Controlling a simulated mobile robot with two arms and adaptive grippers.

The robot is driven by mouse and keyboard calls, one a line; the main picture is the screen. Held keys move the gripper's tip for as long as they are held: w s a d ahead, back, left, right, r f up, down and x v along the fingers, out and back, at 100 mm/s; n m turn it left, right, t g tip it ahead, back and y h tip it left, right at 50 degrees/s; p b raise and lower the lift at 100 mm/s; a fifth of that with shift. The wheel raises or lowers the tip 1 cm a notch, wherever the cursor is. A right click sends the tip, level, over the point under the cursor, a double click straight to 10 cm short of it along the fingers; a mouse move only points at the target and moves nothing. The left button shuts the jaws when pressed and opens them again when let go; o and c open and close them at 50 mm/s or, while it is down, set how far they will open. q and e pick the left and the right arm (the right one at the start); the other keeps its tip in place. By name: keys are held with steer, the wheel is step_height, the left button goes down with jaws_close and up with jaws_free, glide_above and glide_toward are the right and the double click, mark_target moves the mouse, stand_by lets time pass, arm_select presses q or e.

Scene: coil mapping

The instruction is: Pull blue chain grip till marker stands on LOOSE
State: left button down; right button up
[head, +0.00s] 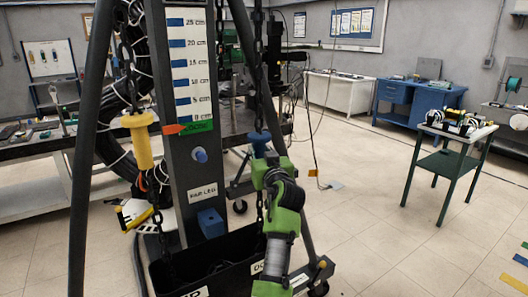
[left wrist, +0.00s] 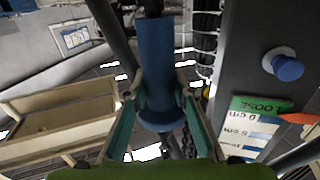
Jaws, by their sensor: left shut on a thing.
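The blue chain grip (head: 259,137) hangs on the right-hand chain in the head view. My left gripper (head: 270,166) is shut on it; in the left wrist view the blue grip (left wrist: 155,62) stands between the two teal-padded fingers (left wrist: 158,112). The orange marker (head: 173,129) points at the green LOOSE label (head: 199,126), at the bottom of the cm scale, and its tip overlaps the label's edge. In the left wrist view the marker (left wrist: 300,118) is by the label's scale-side edge (left wrist: 262,104). My right gripper is not in view.
A yellow grip (head: 138,142) hangs on the left-hand chain. The dark post (head: 180,165) carries a blue knob (head: 200,155). Dark tripod legs (head: 88,150) flank it, with a black bin (head: 215,256) below.

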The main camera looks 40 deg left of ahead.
arm_select(q)
step_height(320, 180, down, 8)
steer(key=b, duration=0.5)
steer(key=shift+r, duration=0.15)
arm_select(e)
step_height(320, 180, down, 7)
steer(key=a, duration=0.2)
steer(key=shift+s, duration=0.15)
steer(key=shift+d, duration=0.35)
arm_select(q)
steer(key=c, duration=2)
jaws_free()
steer(key=o, duration=0.3)
steer(key=shift+w+a, duration=0.15)
steer(key=shift+a, duration=0.05)
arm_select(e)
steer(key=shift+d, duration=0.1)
arm_select(q)
step_height(320, 180, up, 10)
steer(key=shift+f, duration=0.1)
